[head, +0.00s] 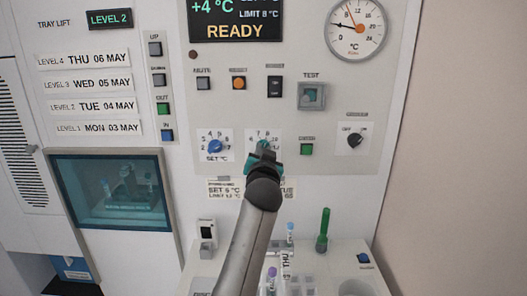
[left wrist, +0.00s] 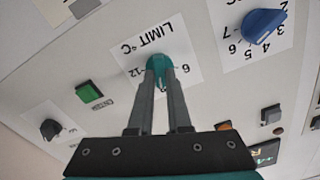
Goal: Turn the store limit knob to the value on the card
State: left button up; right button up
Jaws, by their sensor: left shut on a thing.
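The teal limit knob (left wrist: 158,65) is on a white dial plate marked LIMIT °C in the left wrist view, with 12 and 6 readable. My left gripper (left wrist: 160,82) is shut on the knob, its fingers on either side. In the head view my left gripper (head: 265,152) covers most of the knob and dial, so the pointer is hidden. The card (head: 222,191) below has a SET line and a LIMIT line; my arm partly covers it and its limit value is too small to read surely. The display (head: 235,20) shows LIMIT 8 °C and READY. My right gripper is out of view.
The blue set knob (head: 215,146) is left of the limit knob. A green button (head: 306,149) and a black on/off knob (head: 355,140) are to its right. A round gauge (head: 355,28) is above. A shelf below holds a green tube (head: 323,230) and a rack.

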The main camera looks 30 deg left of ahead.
pick_arm(q)
grip_shut()
jog(key=m+p, duration=0.9)
jog(key=m, duration=0.6)
jog(key=shift+d+f+m+p, duration=0.1)
jog(key=shift+f+m+p, duration=0.05)
jog(key=shift+m+p, duration=0.2)
jog(key=shift+m, duration=0.25)
dwell(0.5)
jog(key=o, duration=0.7)
grip_release()
jog(key=shift+w, duration=0.1)
jog(key=shift+c, duration=0.2)
jog(key=shift+f, duration=0.1)
